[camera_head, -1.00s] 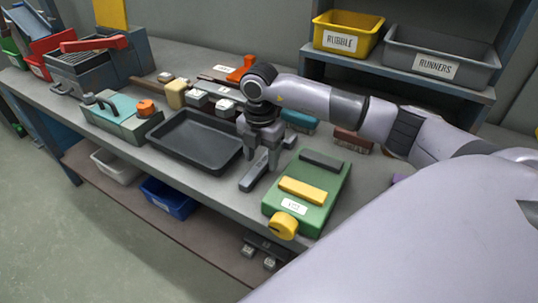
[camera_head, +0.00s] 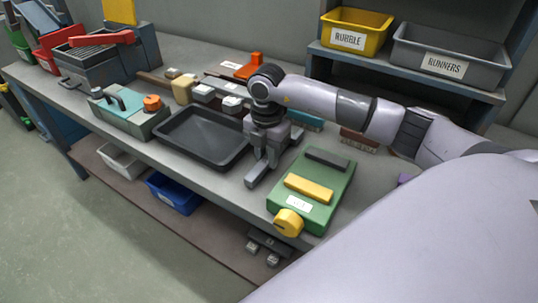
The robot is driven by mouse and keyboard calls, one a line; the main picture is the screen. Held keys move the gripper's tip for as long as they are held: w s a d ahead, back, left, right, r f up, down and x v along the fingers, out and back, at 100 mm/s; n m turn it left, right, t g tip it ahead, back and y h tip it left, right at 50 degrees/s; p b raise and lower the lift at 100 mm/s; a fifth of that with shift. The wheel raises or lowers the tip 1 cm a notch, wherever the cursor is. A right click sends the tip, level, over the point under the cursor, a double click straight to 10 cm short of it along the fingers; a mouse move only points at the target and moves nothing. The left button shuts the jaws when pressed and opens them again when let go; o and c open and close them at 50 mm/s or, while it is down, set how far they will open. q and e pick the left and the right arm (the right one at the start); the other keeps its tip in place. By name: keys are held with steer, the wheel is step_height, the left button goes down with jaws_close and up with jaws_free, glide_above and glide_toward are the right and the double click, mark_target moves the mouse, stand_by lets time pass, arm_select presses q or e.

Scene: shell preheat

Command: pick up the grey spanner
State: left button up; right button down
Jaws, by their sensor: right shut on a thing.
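The grey spanner (camera_head: 254,179) is a slim grey bar between the black tray (camera_head: 190,164) and the green box with the yellow knob (camera_head: 335,190). My right gripper (camera_head: 266,157) points down over it and is shut on it. The fingers hide part of the spanner. I cannot tell whether the spanner touches the bench or is just above it. My left gripper is not in view.
The green box stands close on the right and the black tray close on the left. A teal-and-grey box (camera_head: 128,112) stands further left. A shelf with a yellow bin (camera_head: 350,42) and a grey bin (camera_head: 440,70) is behind. The bench's front edge is near.

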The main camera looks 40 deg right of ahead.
mark_target(267, 158)
step_height(267, 158, up, 20)
steer(key=p, duration=0.1)
steer(key=shift+f, duration=0.2)
steer(key=shift+a, duration=0.1)
stand_by(1.8)
